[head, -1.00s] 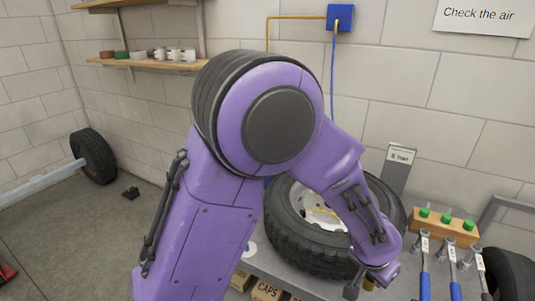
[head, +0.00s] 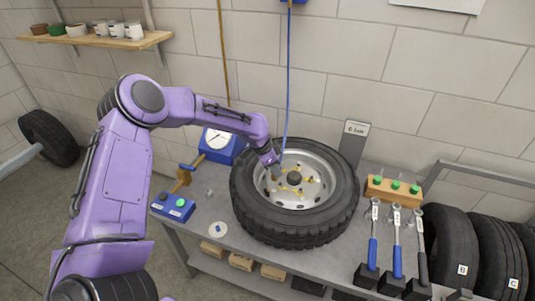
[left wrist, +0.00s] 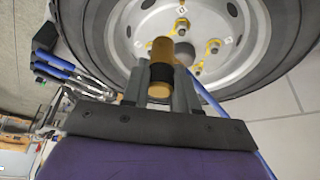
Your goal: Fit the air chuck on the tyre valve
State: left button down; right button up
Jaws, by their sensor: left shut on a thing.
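The tyre (head: 260,222) lies flat on the bench around a pale grey rim (head: 312,195) with yellow-ringed bolts. My left gripper (head: 276,172) is over the left part of the rim. In the left wrist view the same gripper (left wrist: 160,88) is shut on the air chuck (left wrist: 161,62), a brass cylinder with a black band. The blue hose (head: 287,90) hangs from the wall down to the gripper. The rim also fills the top of the left wrist view (left wrist: 245,55). I cannot make out the tyre valve clearly, nor whether the chuck touches anything. My right gripper is out of view.
A blue gauge box (head: 232,152) and a blue box with a green button (head: 173,207) stand left of the tyre. Blue- and black-handled tools (head: 397,245) and a wooden block with green knobs (head: 393,188) are at the right. Spare tyres (head: 452,250) stand beyond them.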

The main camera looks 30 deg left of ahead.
pick_arm(q)
jog(key=shift+m, duration=0.3)
jog(key=a+f+b, duration=0.1)
jog(key=f+b, duration=0.1)
jog(key=f, duration=0.1)
jog(key=a+f+b, duration=0.1)
jog(key=f+b, duration=0.1)
jog(key=shift+s+a, duration=0.1)
jog(key=shift+a, duration=0.2)
jog(key=shift+f, duration=0.3)
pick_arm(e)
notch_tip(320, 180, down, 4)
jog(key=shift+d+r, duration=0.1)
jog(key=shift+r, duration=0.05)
